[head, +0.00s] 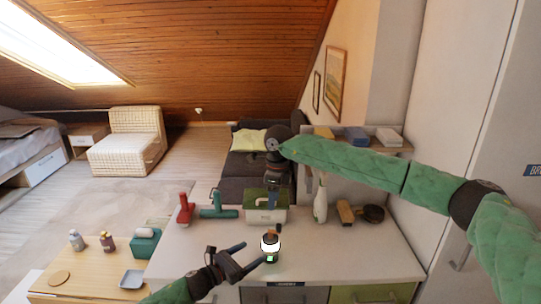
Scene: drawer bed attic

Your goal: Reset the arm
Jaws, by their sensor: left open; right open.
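My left gripper (249,257) is open and empty, low in the head view over the front part of the white counter. Its fingers point right, towards a small white-and-dark item with a green patch (270,245). I cannot tell whether they touch it. My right arm reaches in from the right across the view and bends down at the wrist. My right gripper (272,201) is open and points down in front of the green-and-white box (266,212). Its fingertips are small and partly merge with the box, and I see nothing held in it.
The white counter (330,251) bears a red item (185,208), a teal tool (219,206), a white spray bottle (320,200), a yellowish brush (346,212) and a dark round pan (372,213). A wooden table (104,268) stands left. A tall white cabinet (455,110) bounds the right.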

